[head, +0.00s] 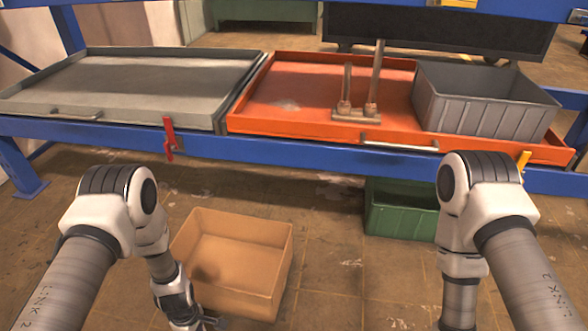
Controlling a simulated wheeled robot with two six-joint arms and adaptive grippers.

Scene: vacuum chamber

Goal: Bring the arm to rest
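My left arm comes in from the left and bends down. Its gripper (212,323) shows only partly at the bottom edge, in front of the lower left part of the cardboard box; whether it is open or shut is unclear. My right arm bends down at the right, and its gripper is below the picture. Neither arm visibly touches the trays or the box.
A grey tray (150,75) and an orange tray (290,95) sit on a blue frame (300,155). The orange tray bears a grey bin (480,112) and an upright pipe piece (357,112). Below are an open cardboard box (240,280) and a green crate (400,222).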

